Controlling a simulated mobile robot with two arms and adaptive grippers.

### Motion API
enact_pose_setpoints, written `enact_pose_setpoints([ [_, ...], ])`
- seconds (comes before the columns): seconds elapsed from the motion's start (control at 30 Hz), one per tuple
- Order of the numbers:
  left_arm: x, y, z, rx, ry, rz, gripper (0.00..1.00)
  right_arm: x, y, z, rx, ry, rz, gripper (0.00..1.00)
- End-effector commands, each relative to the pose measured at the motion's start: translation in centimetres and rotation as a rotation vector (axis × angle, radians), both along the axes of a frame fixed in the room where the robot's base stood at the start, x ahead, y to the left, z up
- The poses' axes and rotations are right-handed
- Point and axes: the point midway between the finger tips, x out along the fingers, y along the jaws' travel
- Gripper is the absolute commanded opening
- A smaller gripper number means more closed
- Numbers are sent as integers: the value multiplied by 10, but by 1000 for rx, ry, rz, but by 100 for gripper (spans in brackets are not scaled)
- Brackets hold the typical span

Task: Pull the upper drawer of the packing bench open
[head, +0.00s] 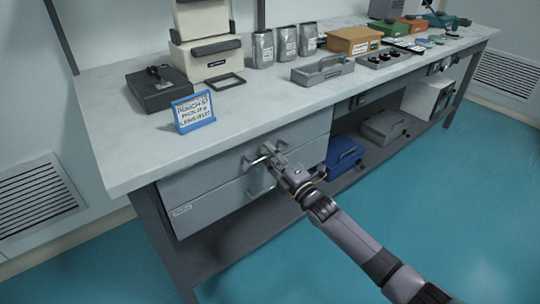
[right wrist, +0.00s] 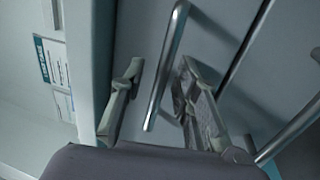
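The packing bench (head: 125,165) has two grey drawer fronts under its left end. The upper drawer (head: 205,175) looks shut, its front about in line with the lower drawer (head: 215,208). My right gripper (head: 268,156) is at the upper drawer's bar handle (head: 256,160). In the right wrist view that handle (right wrist: 166,65) stands between the two fingers of my right gripper (right wrist: 157,88). The fingers are apart, with visible gaps beside the bar, so the gripper is open around it. My left gripper is not in view.
The lower drawer's handle (right wrist: 290,130) is close beside the right finger. A blue-framed sign (head: 194,112) stands near the bench's front edge above the drawers. A blue bin (head: 343,156) sits on the lower shelf to the right. The floor in front is clear.

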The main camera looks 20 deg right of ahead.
Motion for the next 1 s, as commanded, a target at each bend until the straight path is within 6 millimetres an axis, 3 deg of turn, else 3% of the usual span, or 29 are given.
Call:
enact_pose_setpoints([
  [0.1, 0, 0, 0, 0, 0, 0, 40, 0, 0, 0, 0, 0, 0, 28],
  [0.53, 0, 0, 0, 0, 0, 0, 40, 0, 0, 0, 0, 0, 0, 0],
  [1.0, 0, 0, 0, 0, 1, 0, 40, 0, 0, -1, 0, 1, 0, 0],
])
